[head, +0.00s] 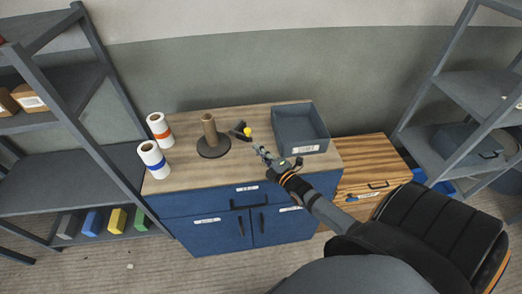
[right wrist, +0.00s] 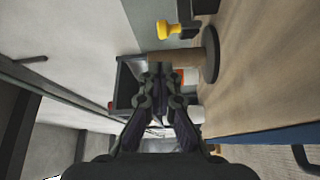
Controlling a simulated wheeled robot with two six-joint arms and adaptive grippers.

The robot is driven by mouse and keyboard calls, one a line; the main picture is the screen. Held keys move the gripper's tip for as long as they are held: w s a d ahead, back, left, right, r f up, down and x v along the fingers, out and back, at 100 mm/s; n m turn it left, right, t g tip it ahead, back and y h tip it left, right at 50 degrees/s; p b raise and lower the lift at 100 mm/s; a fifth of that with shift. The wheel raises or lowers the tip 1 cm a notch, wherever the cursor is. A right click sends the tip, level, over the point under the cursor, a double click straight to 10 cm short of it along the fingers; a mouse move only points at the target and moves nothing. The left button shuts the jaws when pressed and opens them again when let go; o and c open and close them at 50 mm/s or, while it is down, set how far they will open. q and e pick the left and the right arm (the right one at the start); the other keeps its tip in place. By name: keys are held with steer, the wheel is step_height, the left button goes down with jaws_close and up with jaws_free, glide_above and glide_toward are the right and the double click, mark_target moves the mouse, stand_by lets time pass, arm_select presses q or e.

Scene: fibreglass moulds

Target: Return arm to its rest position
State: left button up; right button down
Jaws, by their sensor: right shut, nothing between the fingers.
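My right arm (head: 325,211) reaches in from the lower right over the blue cabinet. Its gripper (head: 259,151) is above the wooden top, just left of the grey bin (head: 300,129). In the right wrist view the gripper (right wrist: 160,70) has its fingers together, with nothing seen between them. My left gripper does not show in either view.
On the cabinet top (head: 190,183) stand a brown tube on a dark round base (head: 213,152), two white rolls with orange (head: 159,129) and blue (head: 154,160) bands, and a yellow-knobbed tool (head: 247,132). A wooden drawer unit (head: 360,160) and grey shelves (head: 480,95) are at right.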

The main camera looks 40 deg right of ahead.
steer(key=a, duration=0.1)
steer(key=s+a+f+m+g, duration=0.1)
steer(key=a+g, duration=0.1)
steer(key=shift+s+a+f+m, duration=0.25)
steer(key=shift+a+f+m, duration=0.15)
steer(key=s+a+f+m+g, duration=0.3)
steer(key=s+a+m+g, duration=0.4)
steer(key=s+m+g, duration=0.15)
steer(key=s+d+r+m+g+h, duration=0.15)
steer(key=s+m+g, duration=0.4)
steer(key=s, duration=0.65)
steer(key=s+d+f+b, duration=0.1)
steer(key=s+f+b, duration=0.1)
steer(key=f, duration=1.4)
steer(key=s+d+f+b, duration=0.1)
steer(key=f, duration=1.4)
arm_select(q)
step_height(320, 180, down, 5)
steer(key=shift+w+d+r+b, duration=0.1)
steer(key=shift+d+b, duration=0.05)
steer(key=shift+b, duration=0.7)
arm_select(e)
steer(key=s+d+f+g, duration=0.1)
steer(key=s+f, duration=1.4)
steer(key=s, duration=0.2)
steer(key=shift+s+d+f+m, duration=0.15)
steer(key=shift+d+f+m, duration=0.05)
steer(key=shift+f+m, duration=0.2)
